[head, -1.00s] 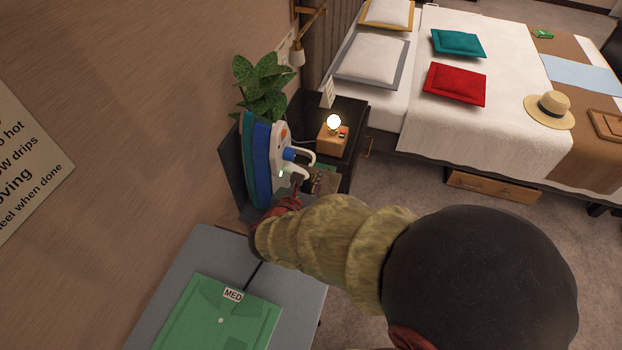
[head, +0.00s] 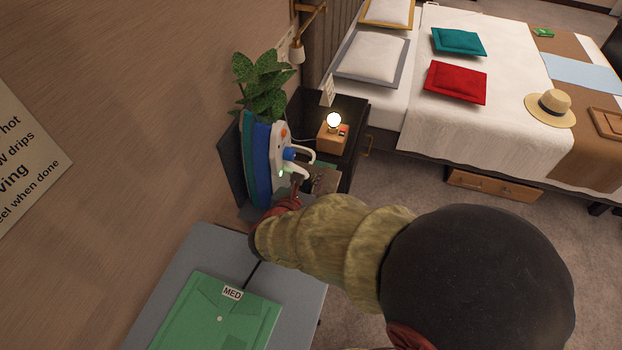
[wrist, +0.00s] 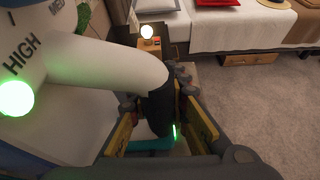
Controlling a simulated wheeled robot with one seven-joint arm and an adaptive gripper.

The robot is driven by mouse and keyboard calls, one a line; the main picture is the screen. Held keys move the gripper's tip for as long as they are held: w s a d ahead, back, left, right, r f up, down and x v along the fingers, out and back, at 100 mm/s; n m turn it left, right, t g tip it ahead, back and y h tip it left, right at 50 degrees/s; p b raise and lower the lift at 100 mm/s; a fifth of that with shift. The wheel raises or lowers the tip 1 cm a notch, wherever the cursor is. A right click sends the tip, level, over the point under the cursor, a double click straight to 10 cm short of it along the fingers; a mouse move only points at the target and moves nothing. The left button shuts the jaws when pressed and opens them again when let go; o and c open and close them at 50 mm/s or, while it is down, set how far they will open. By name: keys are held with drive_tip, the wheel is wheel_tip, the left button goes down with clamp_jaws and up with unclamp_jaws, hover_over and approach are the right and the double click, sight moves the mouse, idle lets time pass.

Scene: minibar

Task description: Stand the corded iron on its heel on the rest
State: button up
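The corded iron (head: 283,150) is white with a blue layer along its left side. It stands upright, its flat side toward the wall, by a dark upright panel (head: 229,165) with teal parts that looks like the rest. In the wrist view the white iron body (wrist: 35,85) shows a HIGH label and a green light. Its handle (wrist: 115,68) curves to a dark grip (wrist: 158,105). My gripper (wrist: 160,112) has a finger on each side of this grip and appears shut on it. The heel's contact with the rest is hidden.
A nightstand (head: 350,110) with a lit lamp (head: 334,123) and a plant (head: 262,82) are behind the iron. A grey surface (head: 200,255) with a green MED folder (head: 215,315) is in front. The bed (head: 480,130) is right; carpet lies between.

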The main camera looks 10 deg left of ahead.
drive_tip(key=o, duration=0.6)
drive_tip(key=shift+o, duration=0.2)
drive_tip(key=shift+s+d+f, duration=0.1)
drive_tip(key=shift+f, duration=0.1)
drive_tip(key=shift+s+r, duration=0.25)
drive_tip(key=shift+s, duration=0.1)
drive_tip(key=v, duration=1.1)
drive_tip(key=shift+r, duration=0.1)
